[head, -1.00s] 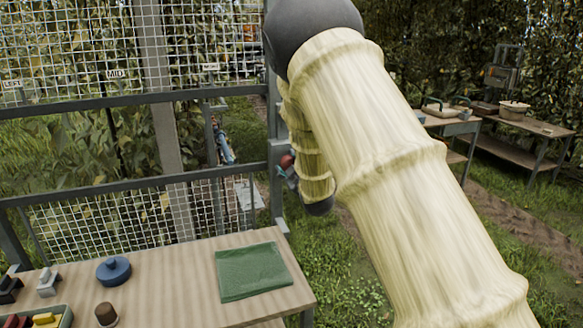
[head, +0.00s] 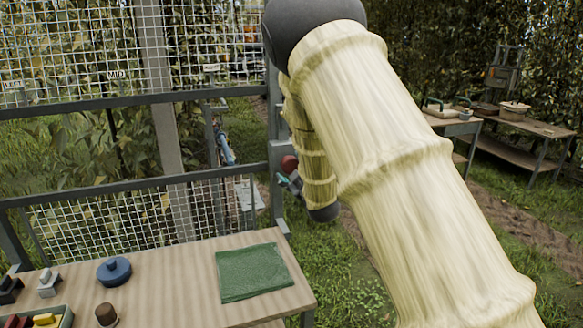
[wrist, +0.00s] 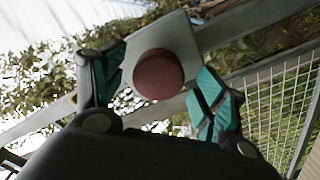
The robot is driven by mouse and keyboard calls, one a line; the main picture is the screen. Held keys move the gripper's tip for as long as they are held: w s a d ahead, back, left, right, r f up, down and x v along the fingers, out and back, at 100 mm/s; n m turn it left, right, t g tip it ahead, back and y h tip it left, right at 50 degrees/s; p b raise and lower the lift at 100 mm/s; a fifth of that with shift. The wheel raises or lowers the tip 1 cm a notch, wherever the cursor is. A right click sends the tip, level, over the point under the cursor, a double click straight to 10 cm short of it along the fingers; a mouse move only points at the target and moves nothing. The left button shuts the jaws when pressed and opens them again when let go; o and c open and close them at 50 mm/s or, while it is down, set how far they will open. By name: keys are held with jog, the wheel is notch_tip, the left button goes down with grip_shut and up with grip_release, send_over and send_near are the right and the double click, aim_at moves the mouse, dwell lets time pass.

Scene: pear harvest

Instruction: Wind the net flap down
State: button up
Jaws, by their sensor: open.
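A red round knob (wrist: 158,74) on a pale plate (wrist: 178,42) sits between the fingers of my gripper (wrist: 162,78) in the wrist view. My gripper is open, with one teal finger pad on each side of the knob; I cannot tell whether either touches it. In the head view the red knob (head: 289,163) shows beside the frame post, just left of my arm, with my gripper (head: 287,182) next to it. Wire netting hangs in the upper frame (head: 60,45) and in the lower frame (head: 110,215), with an open gap between. I cannot tell which netting is the flap.
A wooden table (head: 180,280) stands in front of the frame, with a green cloth (head: 253,271), a blue round lidded thing (head: 113,271) and a brown pot (head: 106,314). A MID label (head: 116,75) is on the upper netting. Benches (head: 520,125) stand at the back right.

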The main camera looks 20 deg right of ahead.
jog(key=s, duration=0.9)
jog(key=shift+s+d, duration=0.15)
jog(key=shift+s, duration=0.05)
jog(key=shift+r, duration=0.1)
